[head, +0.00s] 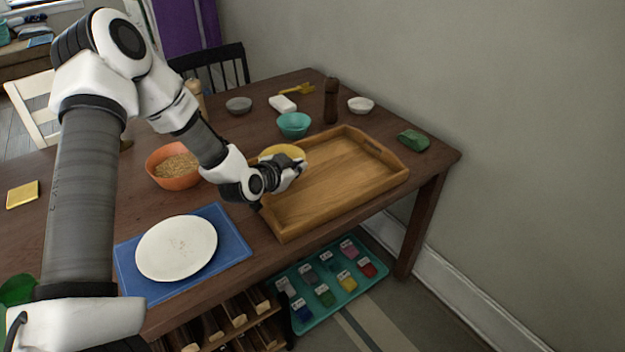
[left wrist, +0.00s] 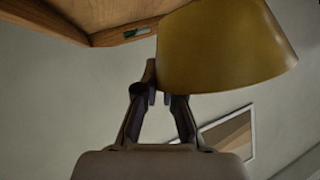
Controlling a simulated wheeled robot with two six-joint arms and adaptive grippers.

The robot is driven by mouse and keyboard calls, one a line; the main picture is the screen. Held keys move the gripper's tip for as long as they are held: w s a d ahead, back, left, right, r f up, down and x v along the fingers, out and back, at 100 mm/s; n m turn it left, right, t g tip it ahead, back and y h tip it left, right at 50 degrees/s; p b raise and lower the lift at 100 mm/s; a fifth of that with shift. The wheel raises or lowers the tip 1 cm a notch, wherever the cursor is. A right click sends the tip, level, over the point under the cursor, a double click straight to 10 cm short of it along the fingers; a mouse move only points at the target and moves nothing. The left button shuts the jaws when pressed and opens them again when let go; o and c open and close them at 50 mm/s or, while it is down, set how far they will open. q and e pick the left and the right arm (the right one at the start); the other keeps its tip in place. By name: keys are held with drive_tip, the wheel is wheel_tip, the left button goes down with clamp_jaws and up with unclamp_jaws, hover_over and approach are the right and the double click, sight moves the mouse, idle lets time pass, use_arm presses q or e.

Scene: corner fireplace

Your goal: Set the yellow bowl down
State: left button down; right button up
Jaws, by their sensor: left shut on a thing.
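The yellow bowl (head: 284,151) shows at the left end of the wooden tray (head: 345,205), partly hidden behind my left gripper (head: 290,174). In the left wrist view the yellow bowl (left wrist: 225,45) is large, and my left gripper (left wrist: 160,95) is shut on its rim. The head view does not show clearly whether the bowl touches the tray. The right gripper is not in view.
An orange bowl (head: 172,181) of grain stands left of the tray. Behind it are a teal bowl (head: 294,124), a brown pepper mill (head: 331,100) and a white bowl (head: 360,105). A white plate (head: 176,248) lies on a blue mat (head: 233,240). The tray's right part is clear.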

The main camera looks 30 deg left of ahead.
use_arm(q)
wheel_tip(320, 180, down, 6)
drive_tip(key=shift+w+d+f+b, duration=0.1)
drive_tip(key=shift+w+d+b, duration=0.05)
drive_tip(key=shift+b, duration=0.2)
drive_tip(key=shift+f, duration=0.15)
drive_tip(key=c, duration=1.3)
unclamp_jaws()
